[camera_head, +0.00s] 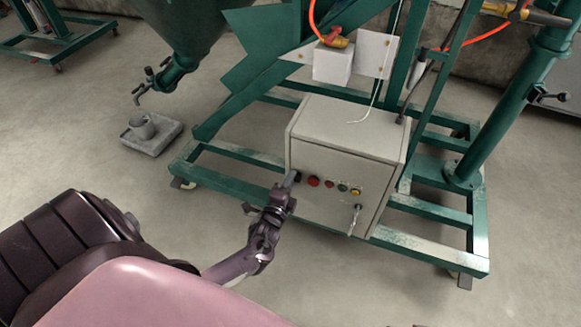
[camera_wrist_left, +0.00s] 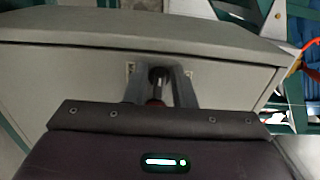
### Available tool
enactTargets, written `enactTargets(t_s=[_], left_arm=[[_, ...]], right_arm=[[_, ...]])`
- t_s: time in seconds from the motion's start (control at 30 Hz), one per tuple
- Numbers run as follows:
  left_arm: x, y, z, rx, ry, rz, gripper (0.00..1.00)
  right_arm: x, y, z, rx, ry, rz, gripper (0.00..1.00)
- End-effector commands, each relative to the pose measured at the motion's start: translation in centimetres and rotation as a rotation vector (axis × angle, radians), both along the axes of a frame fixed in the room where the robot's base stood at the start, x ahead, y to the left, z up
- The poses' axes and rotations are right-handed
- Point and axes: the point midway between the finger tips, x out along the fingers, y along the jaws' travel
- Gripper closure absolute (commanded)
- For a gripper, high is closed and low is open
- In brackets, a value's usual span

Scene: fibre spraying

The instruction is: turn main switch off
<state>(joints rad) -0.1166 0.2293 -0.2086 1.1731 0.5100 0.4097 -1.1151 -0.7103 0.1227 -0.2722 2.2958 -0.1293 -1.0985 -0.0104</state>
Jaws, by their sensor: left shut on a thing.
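The control box (camera_head: 346,150) is a pale grey cabinet on the green frame, with a row of knobs and buttons on its front. The main switch, a dark knob at the left end of the row, shows between my left fingers in the left wrist view (camera_wrist_left: 157,76). My left gripper (camera_head: 291,178) is at the box front and is shut on this switch, one finger on each side of it; it also shows in the left wrist view (camera_wrist_left: 159,88). In the head view the gripper mostly hides the switch. My right gripper is not in view.
Beside the switch sit a red button (camera_head: 313,181), more small buttons and a yellow one (camera_head: 355,192). A key or handle (camera_head: 355,218) sticks out lower right. Green frame beams (camera_head: 235,190) surround the box. Floor in front is clear.

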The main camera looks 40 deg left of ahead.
Motion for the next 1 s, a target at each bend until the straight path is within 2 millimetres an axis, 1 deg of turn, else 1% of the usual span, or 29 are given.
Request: enactTargets(t_s=[0.3, 0.33, 0.4, 0.63, 0.73, 0.87, 1.0], left_arm=[[0.0, -0.1, -0.1, -0.002, 0.001, -0.001, 1.00], [0.0, -0.1, -0.1, -0.002, 0.001, -0.001, 0.75], [0.0, -0.1, -0.1, -0.001, 0.002, -0.001, 0.67], [0.0, 0.0, 0.0, -0.001, 0.001, 0.000, 0.67], [-0.5, -0.1, 0.0, 0.000, 0.002, 0.000, 0.67], [-2.2, -0.6, 0.0, -0.001, 0.004, -0.001, 0.67], [-4.7, -1.1, 0.0, -0.001, 0.004, 0.000, 0.67]], right_arm=[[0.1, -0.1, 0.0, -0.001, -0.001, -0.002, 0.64], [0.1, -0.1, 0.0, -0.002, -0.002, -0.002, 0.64], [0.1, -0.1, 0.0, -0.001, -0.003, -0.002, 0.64], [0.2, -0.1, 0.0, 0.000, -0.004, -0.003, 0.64], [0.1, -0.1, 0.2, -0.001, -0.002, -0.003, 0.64], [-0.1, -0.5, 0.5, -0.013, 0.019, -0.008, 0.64], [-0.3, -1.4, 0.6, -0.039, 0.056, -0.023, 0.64]])
